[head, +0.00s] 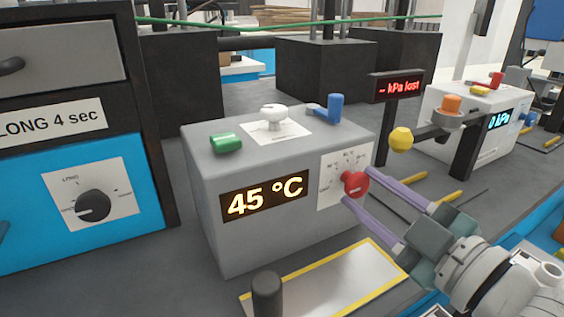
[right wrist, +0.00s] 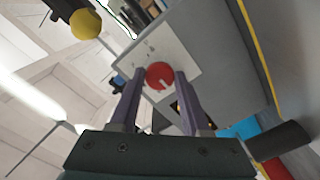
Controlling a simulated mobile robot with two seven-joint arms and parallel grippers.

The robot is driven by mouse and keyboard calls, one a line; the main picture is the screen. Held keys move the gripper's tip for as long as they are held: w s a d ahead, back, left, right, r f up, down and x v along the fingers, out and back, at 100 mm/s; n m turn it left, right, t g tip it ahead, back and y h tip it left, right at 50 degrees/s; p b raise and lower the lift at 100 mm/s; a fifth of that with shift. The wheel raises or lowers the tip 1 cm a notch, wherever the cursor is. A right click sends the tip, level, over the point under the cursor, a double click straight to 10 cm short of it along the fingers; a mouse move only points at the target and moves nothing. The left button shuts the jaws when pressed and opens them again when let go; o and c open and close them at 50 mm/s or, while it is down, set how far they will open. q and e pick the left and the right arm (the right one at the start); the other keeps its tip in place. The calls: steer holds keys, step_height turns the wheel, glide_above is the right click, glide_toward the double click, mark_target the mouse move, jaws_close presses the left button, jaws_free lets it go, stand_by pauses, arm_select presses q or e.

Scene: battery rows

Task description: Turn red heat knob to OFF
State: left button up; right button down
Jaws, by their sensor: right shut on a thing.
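The red heat knob (head: 354,184) is on a white dial plate (head: 336,164) on the front right of a grey box (head: 250,155). The box's display (head: 264,195) reads 45 °C. My right gripper (head: 362,206) has its two purple fingers at the red knob, shut on it. In the right wrist view the red knob (right wrist: 160,76) sits between the fingertips, with a pale pointer mark on its face. The dial's printed labels are too small to read. My left gripper is not in view.
On the box top are a green knob (head: 226,143), a white knob (head: 273,115) and a blue valve (head: 329,108). A yellow ball (head: 400,139) is near my right arm. A dark post (head: 267,293) stands in front beside a yellow-edged plate (head: 345,284).

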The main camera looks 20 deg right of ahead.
stand_by(0.3)
steer(key=shift+c, duration=1.9)
jaws_free()
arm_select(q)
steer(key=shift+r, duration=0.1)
arm_select(e)
steer(key=s, duration=1)
steer(key=shift+d, duration=0.4)
steer(key=shift+w, duration=0.1)
